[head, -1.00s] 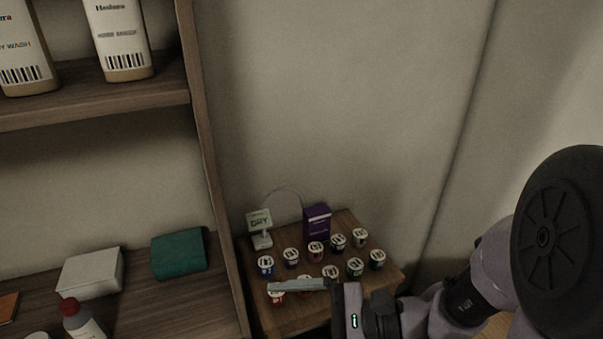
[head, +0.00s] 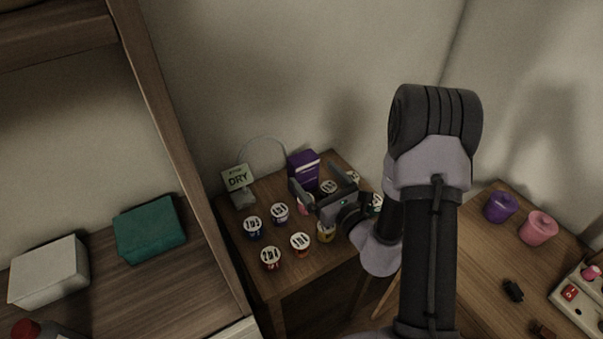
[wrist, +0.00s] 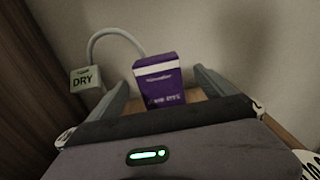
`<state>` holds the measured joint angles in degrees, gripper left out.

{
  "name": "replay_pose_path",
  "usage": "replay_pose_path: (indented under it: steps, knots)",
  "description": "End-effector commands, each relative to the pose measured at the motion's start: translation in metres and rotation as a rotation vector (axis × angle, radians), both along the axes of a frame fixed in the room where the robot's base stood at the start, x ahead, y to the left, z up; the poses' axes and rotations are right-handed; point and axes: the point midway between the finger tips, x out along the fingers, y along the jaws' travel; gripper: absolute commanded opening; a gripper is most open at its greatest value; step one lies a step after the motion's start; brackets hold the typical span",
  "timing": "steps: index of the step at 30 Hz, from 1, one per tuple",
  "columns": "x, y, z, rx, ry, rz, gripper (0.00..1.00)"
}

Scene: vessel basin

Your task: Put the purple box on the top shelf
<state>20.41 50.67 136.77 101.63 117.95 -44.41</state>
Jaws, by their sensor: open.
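The purple box (head: 303,167) stands upright at the back of the small wooden table, near the wall. It also shows in the wrist view (wrist: 159,80), ahead of my gripper and between the lines of its two fingers. My gripper (head: 319,178) is open and empty, in front of the box, above the small cups; its fingers (wrist: 160,88) point toward the box in the wrist view. I cannot tell how far the fingertips are from the box. The shelf unit (head: 165,150) stands at the left; its top shelf is not clearly in view now.
A DRY sign (head: 237,179) stands left of the box. Several labelled cups (head: 280,213) crowd the small table (head: 290,283). A teal box (head: 149,229) and a white box (head: 48,271) lie on a lower shelf. Another table (head: 470,270) at right holds purple and pink containers.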

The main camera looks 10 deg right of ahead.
Motion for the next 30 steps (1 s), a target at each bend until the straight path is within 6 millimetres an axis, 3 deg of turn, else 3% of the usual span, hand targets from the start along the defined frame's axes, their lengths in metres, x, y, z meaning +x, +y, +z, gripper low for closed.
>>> replay_pose_path:
  steps: [15, 22, 23, 30]
  knots:
    - [0.078, 0.029, -0.002, 0.001, -0.002, 0.001, 0.94]
    - [0.083, 0.03, 0.0, 0.002, 0.001, 0.0, 0.94]
    - [0.083, 0.03, 0.0, 0.001, 0.0, 0.0, 0.92]
    - [0.082, 0.03, -0.001, 0.001, 0.0, 0.0, 0.45]
